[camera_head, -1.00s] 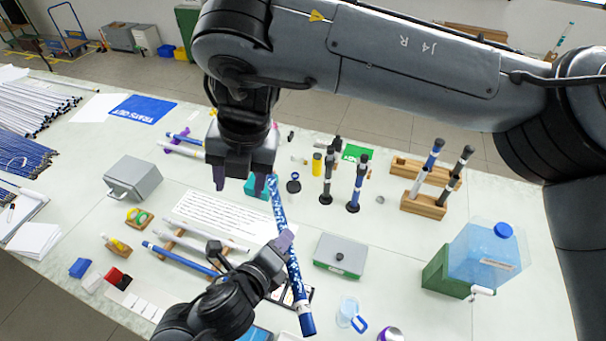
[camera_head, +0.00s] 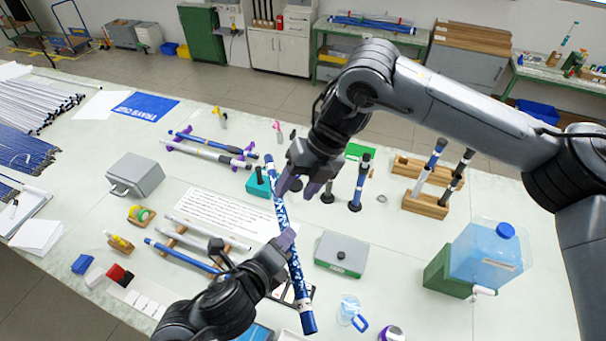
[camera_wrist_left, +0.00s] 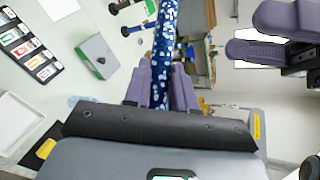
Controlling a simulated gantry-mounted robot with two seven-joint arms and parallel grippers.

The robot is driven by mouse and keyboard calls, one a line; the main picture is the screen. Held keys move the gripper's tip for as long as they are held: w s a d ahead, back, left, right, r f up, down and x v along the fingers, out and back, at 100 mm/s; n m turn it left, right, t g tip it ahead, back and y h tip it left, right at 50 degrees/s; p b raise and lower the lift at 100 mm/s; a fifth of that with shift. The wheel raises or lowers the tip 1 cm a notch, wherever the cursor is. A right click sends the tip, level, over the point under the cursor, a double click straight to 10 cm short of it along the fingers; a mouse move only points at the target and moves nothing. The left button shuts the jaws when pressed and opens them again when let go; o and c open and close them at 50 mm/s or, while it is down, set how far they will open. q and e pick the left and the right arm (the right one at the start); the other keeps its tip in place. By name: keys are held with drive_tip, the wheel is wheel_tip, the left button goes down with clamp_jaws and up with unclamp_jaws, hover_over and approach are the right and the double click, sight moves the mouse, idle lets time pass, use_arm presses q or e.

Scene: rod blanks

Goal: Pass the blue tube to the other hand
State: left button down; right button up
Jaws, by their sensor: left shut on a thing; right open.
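The blue tube (camera_head: 281,216) with white speckles is held tilted above the table, its upper end leaning away and its lower end toward the front. My left gripper (camera_head: 286,240) is shut on the tube around its middle; in the left wrist view the tube (camera_wrist_left: 164,45) runs up between the purple fingers. My right gripper (camera_head: 296,184) is open, its purple fingers close to the upper part of the tube. The right fingers also show at the upper right of the left wrist view (camera_wrist_left: 270,35).
A grey-green scale (camera_head: 340,254) lies right of the tube. Upright rods stand in black bases (camera_head: 355,207) behind it, and wooden racks (camera_head: 428,170) farther right. A blue water container (camera_head: 487,254) is at right. Left are a printed sheet (camera_head: 222,214) and rods on a wooden rack.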

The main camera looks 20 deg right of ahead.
sight(282, 216)
drive_tip(key=x, duration=0.8)
drive_tip(key=shift+f, duration=0.2)
drive_tip(key=shift+a+r, duration=0.1)
drive_tip(key=shift+a, duration=0.15)
clamp_jaws()
use_arm(q)
drive_tip(key=c, duration=0.8)
unclamp_jaws()
use_arm(e)
drive_tip(key=shift+d, duration=0.15)
